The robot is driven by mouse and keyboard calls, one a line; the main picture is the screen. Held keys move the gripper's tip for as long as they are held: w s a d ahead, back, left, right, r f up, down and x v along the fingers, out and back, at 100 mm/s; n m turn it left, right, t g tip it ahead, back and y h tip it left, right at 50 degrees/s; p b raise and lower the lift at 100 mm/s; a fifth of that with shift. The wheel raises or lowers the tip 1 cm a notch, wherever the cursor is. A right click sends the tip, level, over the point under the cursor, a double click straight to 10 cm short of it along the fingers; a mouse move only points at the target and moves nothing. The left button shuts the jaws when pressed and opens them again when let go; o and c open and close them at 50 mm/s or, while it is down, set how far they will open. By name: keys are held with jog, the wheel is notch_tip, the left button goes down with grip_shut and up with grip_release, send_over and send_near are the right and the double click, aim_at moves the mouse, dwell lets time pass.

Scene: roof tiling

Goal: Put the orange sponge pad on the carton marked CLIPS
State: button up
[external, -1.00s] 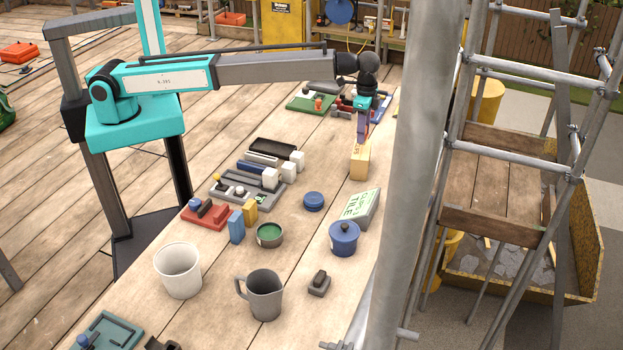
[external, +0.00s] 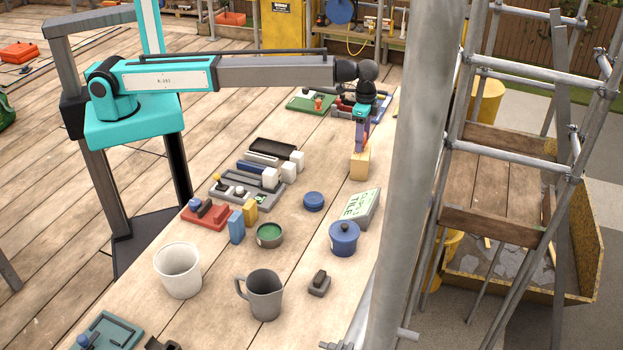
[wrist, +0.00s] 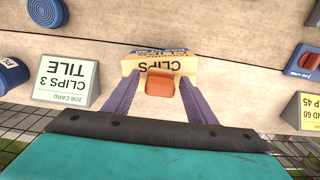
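The carton marked CLIPS (wrist: 184,63) stands on the wooden bench, its lettering upside down in the wrist view. It also shows in the external view (external: 359,166), directly below my gripper. The orange sponge pad (wrist: 160,84) is at the carton's top, between my fingers in the wrist view. It appears to rest on the carton, though its underside is hidden. My gripper (wrist: 159,82) has its two purple fingers spread, with a visible gap on each side of the pad. In the external view my gripper (external: 361,148) is at the carton's upper end, and the pad cannot be made out.
A job card sign (external: 361,207) reading CLIPS and TILE stands nearby. A blue lidded pot (external: 344,238) and blue round lid (external: 313,201) are nearer the camera. A grey scaffold pole (external: 410,180) rises beside the bench edge. Bare bench lies left of the carton.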

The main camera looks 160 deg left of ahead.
jog(key=shift+r, duration=0.25)
notch_tip(320, 180, up, 12)
jog(key=b, duration=0.3)
dwell(0.5)
jog(key=shift+w+f, duration=0.1)
dwell(0.6)
